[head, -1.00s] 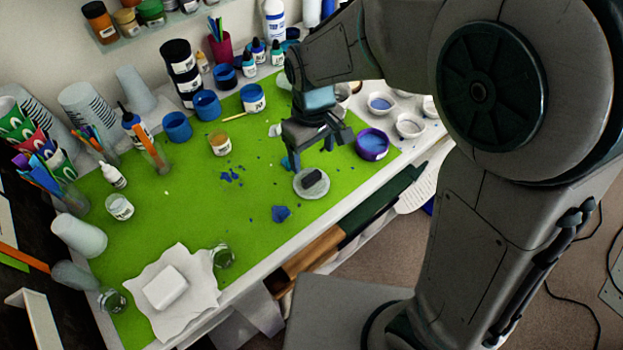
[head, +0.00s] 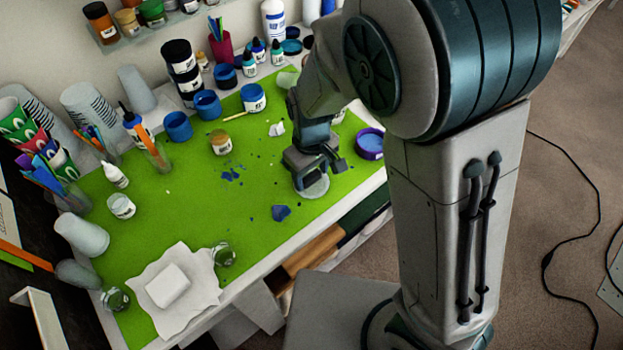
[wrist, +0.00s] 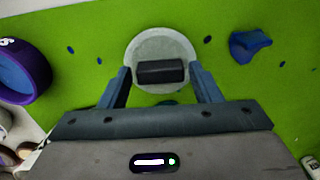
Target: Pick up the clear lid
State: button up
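The clear lid (wrist: 150,45) is a round, pale, see-through disc with a dark block-shaped handle (wrist: 160,72) on top. It lies flat on the green mat. In the head view the lid (head: 314,189) is partly hidden under my gripper (head: 318,171). In the wrist view my gripper (wrist: 160,76) is open, with one blue-grey finger on each side of the handle and a gap on both sides. I cannot tell how far the fingertips are above the lid.
A blue resin chip (head: 281,213) lies left of the lid, near the mat's front edge. A purple ring-shaped container (head: 369,144) stands to the right. Cups and jars stand behind. A white block (head: 167,285) sits on paper at the front left; the middle of the mat (head: 195,215) is mostly clear.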

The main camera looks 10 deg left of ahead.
jog(key=c, duration=0.6)
jog(key=shift+r, duration=0.2)
